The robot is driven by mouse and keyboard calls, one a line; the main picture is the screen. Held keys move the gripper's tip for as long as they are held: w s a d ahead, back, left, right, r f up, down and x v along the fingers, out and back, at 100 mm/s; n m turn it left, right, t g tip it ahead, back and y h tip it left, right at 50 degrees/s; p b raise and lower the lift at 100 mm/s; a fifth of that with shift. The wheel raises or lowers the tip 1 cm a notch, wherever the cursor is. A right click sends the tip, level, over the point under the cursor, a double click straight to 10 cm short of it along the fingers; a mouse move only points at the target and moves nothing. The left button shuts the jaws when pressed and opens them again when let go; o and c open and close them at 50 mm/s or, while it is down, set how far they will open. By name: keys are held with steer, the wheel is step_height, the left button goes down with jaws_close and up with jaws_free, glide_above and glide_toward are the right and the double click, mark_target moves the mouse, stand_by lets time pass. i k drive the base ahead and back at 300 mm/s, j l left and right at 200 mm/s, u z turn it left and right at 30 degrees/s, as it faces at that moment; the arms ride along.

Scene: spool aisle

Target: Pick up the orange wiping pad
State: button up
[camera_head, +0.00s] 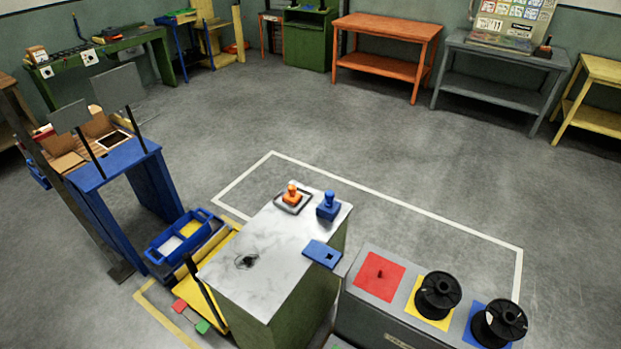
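The orange wiping pad (292,195) has a knob-like grip on top and stands upright on a small dark-rimmed tray (304,209). The tray lies near the far edge of the light marble-topped cabinet (270,240). A dark scribbled mark (245,261) is on the cabinet top, nearer and to the left. My gripper is not in view.
A grey bench (403,312) to the right bears black spools (438,293). A blue bin (182,238) and a dark upright bar (203,295) are at left. Open floor lies beyond.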

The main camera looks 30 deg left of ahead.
mark_target(292, 198)
steer(key=u, duration=1.55)
steer(key=j+z, duration=0.1)
steer(key=j, duration=0.45)
steer(key=k+j, duration=0.15)
steer(key=j, duration=0.35)
steer(key=i+j+z, duration=0.1)
steer(key=j, duration=0.25)
steer(key=i+j+z, duration=0.15)
steer(key=j, duration=0.2)
steer(key=i+j+z, duration=0.1)
steer(key=j, duration=0.3)
steer(key=i+j+z, duration=0.15)
steer(key=j, duration=0.25)
steer(key=i+j+z, duration=0.1)
steer(key=i, duration=0.3)
steer(key=i+j+z, duration=0.1)
steer(key=i, duration=0.35)
